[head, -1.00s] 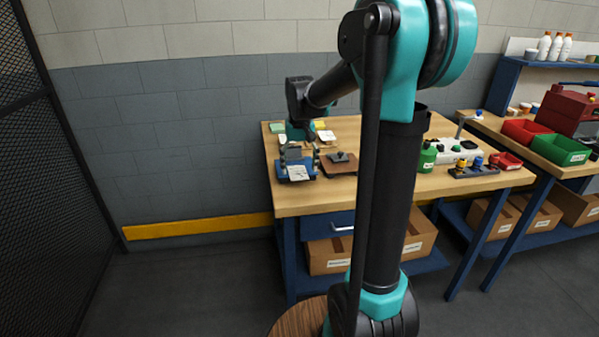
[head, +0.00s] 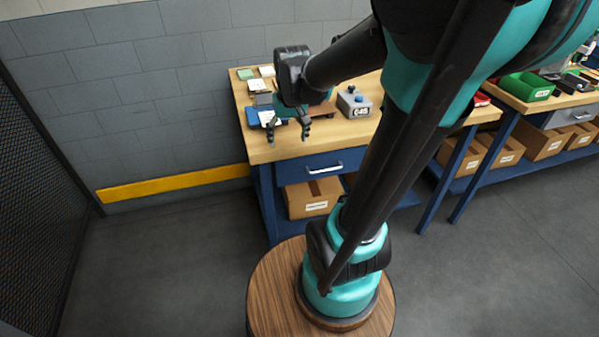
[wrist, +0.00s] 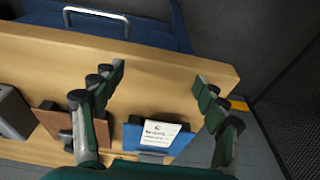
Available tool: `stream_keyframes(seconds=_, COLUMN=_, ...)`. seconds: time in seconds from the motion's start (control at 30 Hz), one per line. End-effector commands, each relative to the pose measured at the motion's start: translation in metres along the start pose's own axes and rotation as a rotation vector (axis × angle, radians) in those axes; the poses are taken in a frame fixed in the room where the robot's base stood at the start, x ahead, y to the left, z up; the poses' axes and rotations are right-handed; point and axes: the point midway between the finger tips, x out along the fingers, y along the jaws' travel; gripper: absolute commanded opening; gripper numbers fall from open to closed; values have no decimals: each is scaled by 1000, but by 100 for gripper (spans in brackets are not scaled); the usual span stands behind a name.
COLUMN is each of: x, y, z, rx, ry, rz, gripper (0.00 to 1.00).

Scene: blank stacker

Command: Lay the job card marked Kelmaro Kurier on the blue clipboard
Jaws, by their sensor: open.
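The blue clipboard (head: 252,116) lies at the left front of the wooden bench and also shows in the wrist view (wrist: 183,143). A white card (wrist: 161,132) with dark print lies on it, near its front edge. The print is too small to read for certain. In the head view the card (head: 267,118) is partly hidden by my gripper. My gripper (head: 288,136) is open and empty, above the bench's front edge beside the clipboard. In the wrist view its fingertips (wrist: 160,75) are spread wide, apart from the card.
A brown board (wrist: 50,121) with a dark knob lies beside the clipboard. Several cards or pads, one green (head: 245,74) and one white (head: 257,86), lie at the back left. A drawer handle (head: 324,168) juts out below.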

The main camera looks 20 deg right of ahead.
Motion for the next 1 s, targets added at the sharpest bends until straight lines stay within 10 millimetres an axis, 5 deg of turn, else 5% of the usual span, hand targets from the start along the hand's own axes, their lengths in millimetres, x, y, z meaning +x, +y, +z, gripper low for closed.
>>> stream_keyframes(seconds=0.1, x=35, y=8, z=59, rx=0, ry=72, rz=2, gripper=73)
stream_keyframes(seconds=0.33, x=69, y=14, z=124, rx=-1, ry=156, rz=8, gripper=73)
stream_keyframes(seconds=1.0, x=72, y=15, z=128, rx=-2, ry=163, rz=8, gripper=73)
